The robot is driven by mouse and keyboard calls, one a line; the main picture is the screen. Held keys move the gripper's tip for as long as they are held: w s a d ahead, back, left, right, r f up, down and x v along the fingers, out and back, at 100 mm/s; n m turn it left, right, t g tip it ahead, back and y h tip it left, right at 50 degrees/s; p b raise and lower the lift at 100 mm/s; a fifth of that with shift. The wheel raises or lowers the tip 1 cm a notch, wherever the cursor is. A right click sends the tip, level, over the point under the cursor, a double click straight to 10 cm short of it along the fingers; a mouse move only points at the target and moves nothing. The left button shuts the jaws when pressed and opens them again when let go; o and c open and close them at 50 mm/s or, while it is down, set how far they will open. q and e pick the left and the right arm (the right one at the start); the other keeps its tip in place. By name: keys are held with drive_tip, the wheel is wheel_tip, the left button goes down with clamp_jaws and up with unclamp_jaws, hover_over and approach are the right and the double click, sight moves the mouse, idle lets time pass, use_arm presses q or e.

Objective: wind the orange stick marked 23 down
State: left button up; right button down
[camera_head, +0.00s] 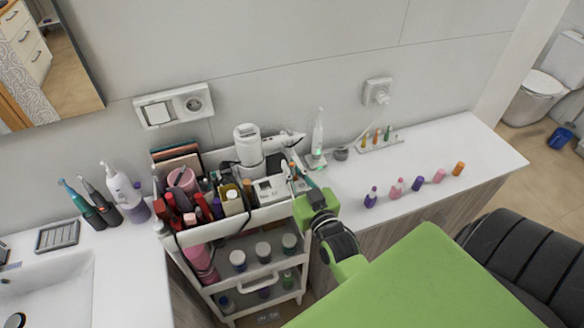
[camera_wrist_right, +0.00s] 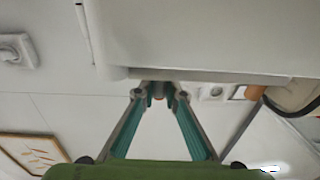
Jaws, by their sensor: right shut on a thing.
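My right gripper (camera_head: 291,173) reaches from the lower right to the right end of the cart's top tray. My left gripper is not in view.
The white cart (camera_head: 250,222) holds a white device (camera_head: 248,146), a pink cup (camera_head: 183,180) and many cosmetics. On the right counter (camera_head: 490,150) stand a small rack of sticks (camera_head: 380,142) and several coloured bottles (camera_head: 397,188). A sink (camera_head: 55,290) is at left.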

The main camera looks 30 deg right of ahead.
drive_tip(key=shift+m+h, duration=0.4)
drive_tip(key=shift+h, duration=0.2)
idle(0.3)
drive_tip(key=c, duration=2.1)
unclamp_jaws()
drive_tip(key=shift+n+y, duration=0.5)
drive_tip(key=shift+y, duration=0.2)
